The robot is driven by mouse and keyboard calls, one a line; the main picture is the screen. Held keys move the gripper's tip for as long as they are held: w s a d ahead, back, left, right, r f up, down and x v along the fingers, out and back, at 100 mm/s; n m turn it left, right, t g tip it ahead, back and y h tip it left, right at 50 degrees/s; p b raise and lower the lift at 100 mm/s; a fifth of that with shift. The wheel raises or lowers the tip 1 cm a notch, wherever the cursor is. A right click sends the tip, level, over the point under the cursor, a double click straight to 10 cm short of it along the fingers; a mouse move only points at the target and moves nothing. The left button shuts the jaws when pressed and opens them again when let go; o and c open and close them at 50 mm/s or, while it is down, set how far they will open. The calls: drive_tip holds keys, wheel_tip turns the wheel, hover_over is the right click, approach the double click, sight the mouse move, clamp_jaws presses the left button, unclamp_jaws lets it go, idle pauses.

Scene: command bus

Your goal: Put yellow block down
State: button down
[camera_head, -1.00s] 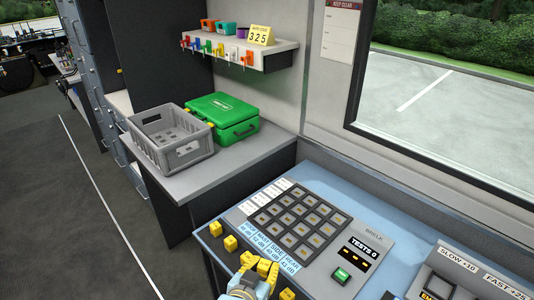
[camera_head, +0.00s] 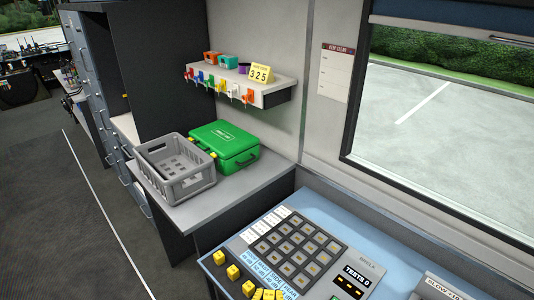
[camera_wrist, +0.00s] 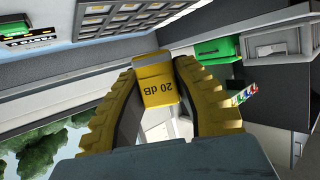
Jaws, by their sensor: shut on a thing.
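In the wrist view my gripper (camera_wrist: 158,72) has its two yellow ridged fingers closed on a yellow block (camera_wrist: 160,94). The block has a grey band at its far end and reads "20 dB", upside down in the picture. In the head view, yellow shapes show at the bottom edge, cut off; I cannot tell there which are fingers and which are blocks. More yellow blocks (camera_head: 233,271) stand in a row along the left edge of the console panel (camera_head: 332,255), which bears a grid of dark square sockets (camera_head: 291,247).
A grey crate (camera_head: 178,184) and a green case (camera_head: 222,136) stand on the grey counter behind the console. A wall shelf (camera_head: 268,95) holds small bins, coloured tags and a yellow "325" sign. A window (camera_head: 450,110) is at right. The grey floor at left has open space.

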drive_tip(key=shift+n+y, duration=0.6)
drive_tip(key=shift+y, duration=0.1)
drive_tip(key=s+p, duration=0.1)
drive_tip(key=s+f+p, duration=0.1)
drive_tip(key=s+p, duration=0.2)
drive_tip(key=s, duration=0.1)
drive_tip(key=shift+a+f, duration=0.2)
drive_tip(key=shift+a, duration=0.05)
drive_tip(key=s+r+m+g+h+b, duration=0.3)
drive_tip(key=s+m+h+b, duration=0.3)
drive_tip(key=b, duration=1)
drive_tip(key=shift+a+r+m+g+h, duration=0.15)
drive_tip(key=shift+a+m+g+h, duration=0.3)
drive_tip(key=shift+m+h, duration=1.3)
drive_tip(key=shift+w, duration=0.1)
